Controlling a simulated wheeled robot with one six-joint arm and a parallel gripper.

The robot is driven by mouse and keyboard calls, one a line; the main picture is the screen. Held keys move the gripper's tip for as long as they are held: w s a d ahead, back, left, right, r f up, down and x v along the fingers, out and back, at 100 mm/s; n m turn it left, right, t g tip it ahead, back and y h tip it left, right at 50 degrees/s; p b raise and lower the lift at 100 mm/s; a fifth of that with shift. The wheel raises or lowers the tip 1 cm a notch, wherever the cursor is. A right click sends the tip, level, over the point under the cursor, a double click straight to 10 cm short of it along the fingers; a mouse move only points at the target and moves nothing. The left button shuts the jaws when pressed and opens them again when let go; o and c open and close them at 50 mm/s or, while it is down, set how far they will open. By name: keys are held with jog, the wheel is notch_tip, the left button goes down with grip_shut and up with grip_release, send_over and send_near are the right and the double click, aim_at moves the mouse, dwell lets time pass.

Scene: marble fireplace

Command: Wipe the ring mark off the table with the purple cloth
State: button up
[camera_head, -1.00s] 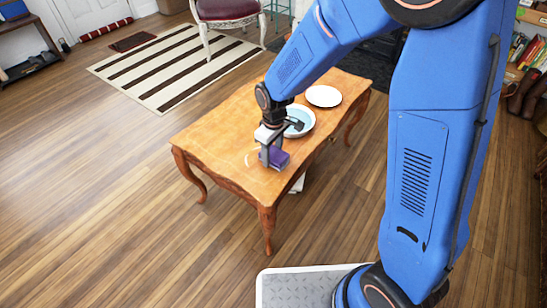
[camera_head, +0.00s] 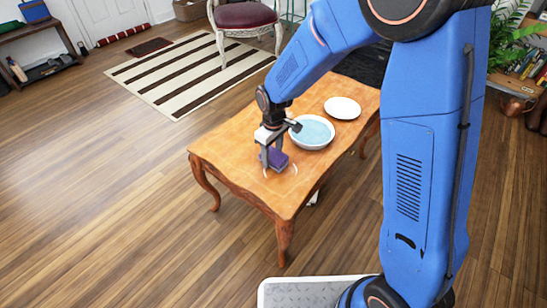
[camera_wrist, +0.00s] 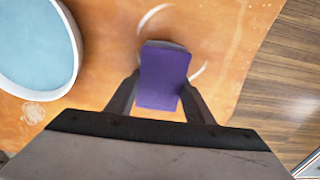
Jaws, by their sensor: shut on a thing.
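The wooden table (camera_head: 232,150) stands in front of me with its top clear at the near left. My gripper (camera_head: 271,152) is shut on the purple cloth (camera_head: 277,160), a folded block that appears to be down on the tabletop. In the wrist view the cloth (camera_wrist: 163,76) sits between the two fingers of my gripper (camera_wrist: 160,98). The pale ring mark (camera_wrist: 201,72) shows as broken white arcs above and to the right of the cloth. The cloth and gripper hide the middle of it. In the head view a faint arc of the mark (camera_head: 294,170) shows beside the cloth.
A white bowl of bluish water (camera_head: 312,132) stands just behind and right of the cloth; it fills the left of the wrist view (camera_wrist: 35,45). A white plate (camera_head: 342,107) lies farther back. The table's near edge is close to the cloth.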

jog(key=shift+w+a+r, duration=0.3)
jog(key=shift+a+r, duration=0.05)
jog(key=shift+w+a, duration=0.15)
jog(key=shift+r, duration=3.55)
